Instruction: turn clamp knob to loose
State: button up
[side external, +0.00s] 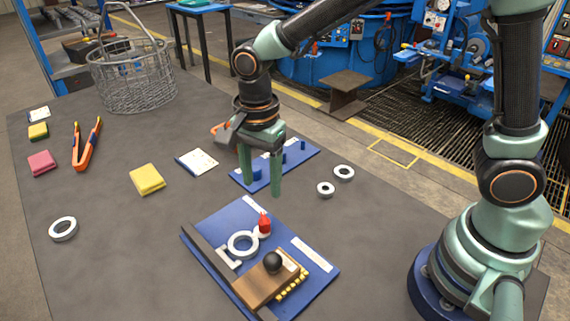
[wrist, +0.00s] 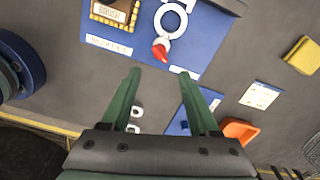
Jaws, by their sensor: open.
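A blue fixture board (side external: 215,223) lies on the dark table. A red pointed knob (side external: 264,223) stands on a small white disc near its far edge, beside a white ring (side external: 243,245); I take it for the clamp knob. In the wrist view the red knob (wrist: 160,51) lies just beyond my fingertips, nearly centred between them, with its point toward the gripper. My gripper (side external: 261,189) is open and empty, fingers pointing down, above the table beyond the board and apart from the knob.
A wooden block (side external: 262,289) with a black ball knob (side external: 272,262) sits at the board's near end. A second blue board (side external: 300,158) with blue pegs lies behind my gripper. Two loose rings (side external: 343,172) lie right of it. A yellow sponge (side external: 147,180) and wire basket (side external: 130,80) are left.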

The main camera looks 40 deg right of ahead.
aim_at(264, 217)
notch_tip(264, 217, down, 12)
dwell(0.6)
grip_shut()
